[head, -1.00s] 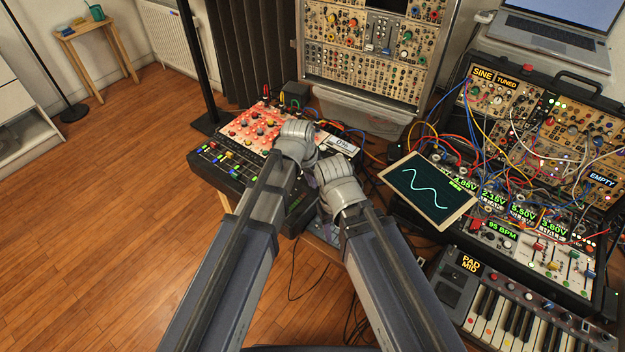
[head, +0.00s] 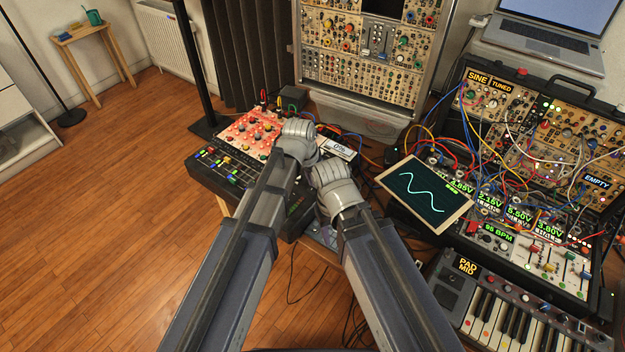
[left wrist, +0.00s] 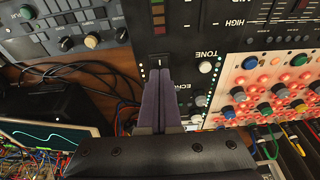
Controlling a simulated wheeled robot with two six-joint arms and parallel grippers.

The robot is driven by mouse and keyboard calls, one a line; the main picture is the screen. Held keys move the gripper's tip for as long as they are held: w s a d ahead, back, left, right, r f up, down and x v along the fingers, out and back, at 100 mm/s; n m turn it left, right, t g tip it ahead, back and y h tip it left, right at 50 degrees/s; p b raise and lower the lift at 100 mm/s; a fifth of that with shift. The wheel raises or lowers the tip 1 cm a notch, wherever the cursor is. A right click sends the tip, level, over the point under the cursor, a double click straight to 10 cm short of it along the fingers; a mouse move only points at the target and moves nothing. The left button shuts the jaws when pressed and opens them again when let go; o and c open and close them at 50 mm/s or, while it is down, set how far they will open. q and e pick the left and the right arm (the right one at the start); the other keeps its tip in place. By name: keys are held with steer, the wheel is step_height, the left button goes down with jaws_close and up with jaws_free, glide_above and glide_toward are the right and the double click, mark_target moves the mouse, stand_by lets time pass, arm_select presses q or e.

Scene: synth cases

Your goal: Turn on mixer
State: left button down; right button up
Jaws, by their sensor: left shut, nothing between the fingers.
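The mixer (head: 222,178) is the black box with colored sliders and a red-orange knob panel, left of center in the head view. My left gripper (head: 298,148) is over its right part, with its fingers hidden there behind my wrist. In the left wrist view the left gripper (left wrist: 160,76) is shut and empty. Its tips point at a small dark switch (left wrist: 158,63) on the mixer's black panel (left wrist: 195,25), close to the TONE and ECHO knobs. I cannot tell whether they touch. My right gripper (head: 335,185) is beside the left one; its fingers are hidden.
A tablet with a waveform (head: 427,195) and a cabled synth case (head: 540,130) stand right of my arms. A keyboard (head: 520,315) is at lower right. A tall modular rack (head: 365,50) stands behind. Cables run near the mixer. Open wooden floor (head: 110,220) lies to the left.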

arm_select(q)
steer(key=shift+r+p, duration=0.5)
steer(key=shift+r, duration=0.1)
steer(key=s+a+p+v, duration=0.1)
steer(key=p+v, duration=1)
steer(key=v, duration=0.1)
steer(key=shift+s+a+p, duration=0.15)
steer(key=shift+s+p, duration=0.15)
steer(key=shift+s, duration=0.15)
steer(key=shift+f, duration=0.1)
steer(key=s+a+n+g+y, duration=0.2)
steer(key=s+a+n+y, duration=0.1)
steer(key=s, duration=1)
steer(key=shift+a+f+g, duration=0.25)
steer(key=shift+g, duration=0.05)
